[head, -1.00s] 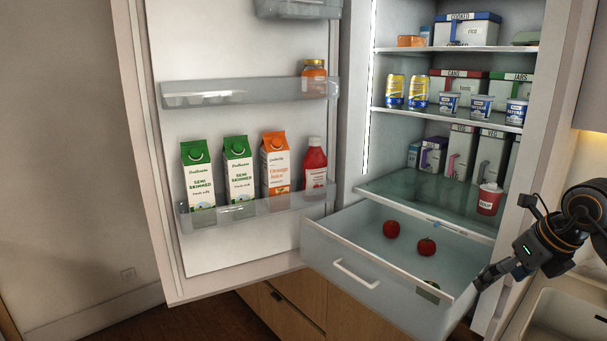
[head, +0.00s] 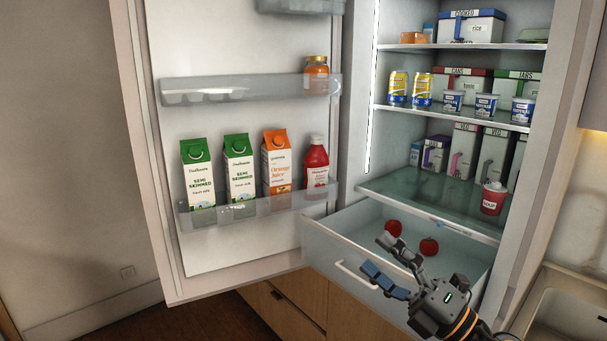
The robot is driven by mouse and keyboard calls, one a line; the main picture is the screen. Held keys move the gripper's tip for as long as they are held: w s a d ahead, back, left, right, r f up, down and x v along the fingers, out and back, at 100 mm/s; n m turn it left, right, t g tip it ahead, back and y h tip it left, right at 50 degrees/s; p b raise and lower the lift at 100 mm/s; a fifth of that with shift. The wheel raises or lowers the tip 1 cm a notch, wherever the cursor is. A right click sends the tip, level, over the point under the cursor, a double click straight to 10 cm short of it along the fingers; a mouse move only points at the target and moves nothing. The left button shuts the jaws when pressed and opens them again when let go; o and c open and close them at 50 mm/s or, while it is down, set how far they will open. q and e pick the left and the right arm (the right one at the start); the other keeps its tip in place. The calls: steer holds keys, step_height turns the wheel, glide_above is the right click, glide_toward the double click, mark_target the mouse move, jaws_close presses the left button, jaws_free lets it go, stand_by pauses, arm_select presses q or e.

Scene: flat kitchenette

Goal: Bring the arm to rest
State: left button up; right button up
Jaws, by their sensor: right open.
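My right gripper (head: 383,261) is open and empty. It comes in from the lower right and shows in front of the open fridge drawer (head: 325,237), over its front right part. Two red tomatoes lie in the drawer, a left tomato (head: 393,228) and a right tomato (head: 429,246), just beyond the fingers in the picture. I cannot tell whether the gripper touches the drawer. It hides part of the drawer front and its right corner. My left gripper is not in view.
The fridge door (head: 240,262) stands open at the left, with cartons and bottles on its racks. Tins, tubs and boxes fill the shelves above. A sink (head: 565,310) is at the lower right. Floor shows at lower left.

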steer(key=s+d+f+m+t+h, duration=0.1)
steer(key=s+d+f+m+h, duration=0.1)
steer(key=d+f+m+h, duration=0.7)
steer(key=s+d+f+m+t+h, duration=0.1)
steer(key=d+f+m+h, duration=0.3)
steer(key=f+m+h, duration=0.9)
steer(key=s+a+f+m+g+y, duration=0.2)
steer(key=s+f+m+g+y, duration=0.15)
steer(key=s+f+g, duration=0.65)
steer(key=s+a+f+m+g+y, duration=0.2)
steer(key=s+a+f+m+g, duration=0.3)
steer(key=s, duration=1)
step_height(320, 180, down, 32)
steer(key=s+d+n+b, duration=0.1)
steer(key=d+n+b, duration=0.1)
steer(key=b, duration=0.4)
steer(key=s+d+f+b, duration=0.3)
steer(key=s+f+b, duration=0.1)
steer(key=s+f, duration=1.2)
step_height(320, 180, down, 4)
steer(key=shift+s+d+f+g, duration=0.2)
steer(key=shift+s+g, duration=0.1)
steer(key=shift+g, duration=0.1)
